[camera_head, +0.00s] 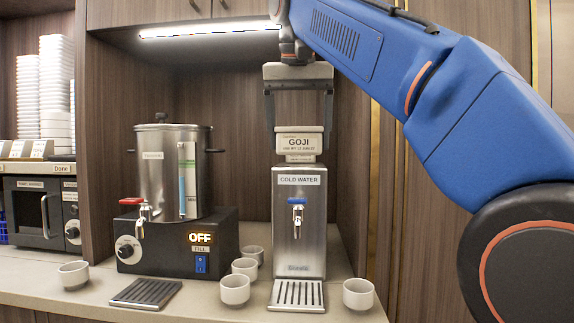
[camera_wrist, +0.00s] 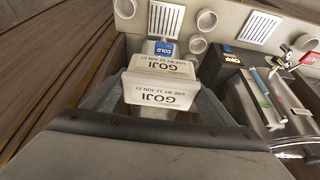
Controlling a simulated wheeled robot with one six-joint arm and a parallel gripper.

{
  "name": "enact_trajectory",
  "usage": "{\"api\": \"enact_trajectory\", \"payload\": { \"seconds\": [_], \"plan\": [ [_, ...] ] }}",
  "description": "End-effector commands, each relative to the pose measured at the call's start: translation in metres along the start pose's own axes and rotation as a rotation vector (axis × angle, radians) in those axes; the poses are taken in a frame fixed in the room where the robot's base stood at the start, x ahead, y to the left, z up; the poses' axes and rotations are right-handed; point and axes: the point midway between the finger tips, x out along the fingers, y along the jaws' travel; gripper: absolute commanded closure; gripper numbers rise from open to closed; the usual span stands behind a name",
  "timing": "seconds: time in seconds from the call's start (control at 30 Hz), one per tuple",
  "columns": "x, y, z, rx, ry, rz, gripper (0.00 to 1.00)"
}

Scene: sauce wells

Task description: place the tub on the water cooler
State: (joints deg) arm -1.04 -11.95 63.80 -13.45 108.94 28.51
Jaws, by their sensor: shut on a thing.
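The white tub (camera_head: 299,156), labelled GOJI, is upright directly over the top of the water cooler (camera_head: 298,215). My gripper (camera_head: 298,143) points down from above and is shut on the tub, one finger on each side of it. The tub's bottom is at or just above the cooler's top; I cannot tell whether they touch. In the wrist view the tub (camera_wrist: 162,88) shows GOJI lettering twice, and the blue COLD tap (camera_wrist: 164,48) shows beyond it. The cooler is a steel box marked COLD WATER.
A steel urn (camera_head: 172,165) stands on a black base with an OFF display (camera_head: 200,237) left of the cooler. Several small white cups, including one (camera_head: 358,294), and drip trays (camera_head: 297,295) stand on the counter.

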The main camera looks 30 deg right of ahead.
Motion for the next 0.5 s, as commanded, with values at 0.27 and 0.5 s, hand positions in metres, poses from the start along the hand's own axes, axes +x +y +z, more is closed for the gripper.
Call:
{"api": "enact_trajectory", "payload": {
  "seconds": [0.27,0.5],
  "plan": [
    [0.011,0.000,-0.026,0.004,0.000,0.003,0.53],
    [0.031,0.000,-0.074,0.003,-0.001,0.002,0.53]
  ]
}}
